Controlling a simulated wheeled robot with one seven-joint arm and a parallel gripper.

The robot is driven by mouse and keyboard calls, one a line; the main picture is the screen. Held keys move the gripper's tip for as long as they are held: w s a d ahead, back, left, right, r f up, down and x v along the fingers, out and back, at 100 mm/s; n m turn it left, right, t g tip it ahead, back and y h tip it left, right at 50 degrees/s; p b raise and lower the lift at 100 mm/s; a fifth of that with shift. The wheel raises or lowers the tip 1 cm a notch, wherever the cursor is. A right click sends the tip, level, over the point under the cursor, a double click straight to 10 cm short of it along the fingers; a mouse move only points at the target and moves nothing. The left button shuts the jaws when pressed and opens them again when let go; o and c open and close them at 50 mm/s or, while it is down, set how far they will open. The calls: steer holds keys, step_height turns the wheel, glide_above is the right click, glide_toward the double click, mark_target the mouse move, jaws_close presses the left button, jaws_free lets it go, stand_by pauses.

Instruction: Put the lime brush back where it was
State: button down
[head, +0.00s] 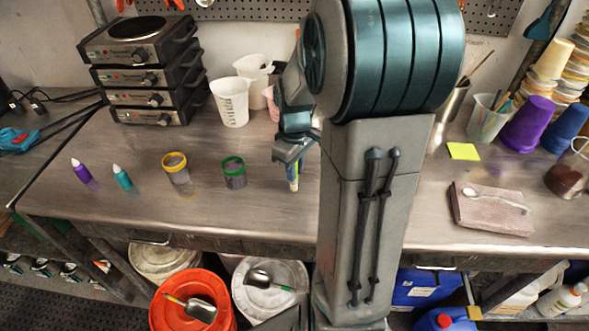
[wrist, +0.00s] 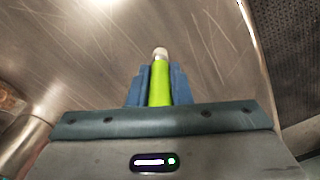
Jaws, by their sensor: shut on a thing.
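The lime brush (wrist: 159,85) is upright between the two blue fingers of my gripper (wrist: 159,92) in the wrist view, with a pale end showing beyond them. In the head view my gripper (head: 291,157) is over the steel bench, left of my arm's large links, and a short piece of the brush (head: 293,183) shows below it. My gripper is shut on the brush. Whether the brush's lower end touches the bench cannot be told.
On the steel bench (head: 270,215) stand a green-rimmed jar (head: 234,173), a yellow-rimmed jar (head: 177,168), a teal bottle (head: 122,178) and a purple bottle (head: 82,172). White jugs (head: 231,105) stand behind. A yellow note (head: 462,151) and a brick-like block (head: 492,209) lie at right.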

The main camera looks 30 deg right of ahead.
steer(key=shift+f, duration=0.55)
steer(key=shift+f, duration=0.1)
steer(key=shift+f, duration=0.15)
steer(key=c, duration=1.3)
jaws_free()
steer(key=shift+r, duration=0.2)
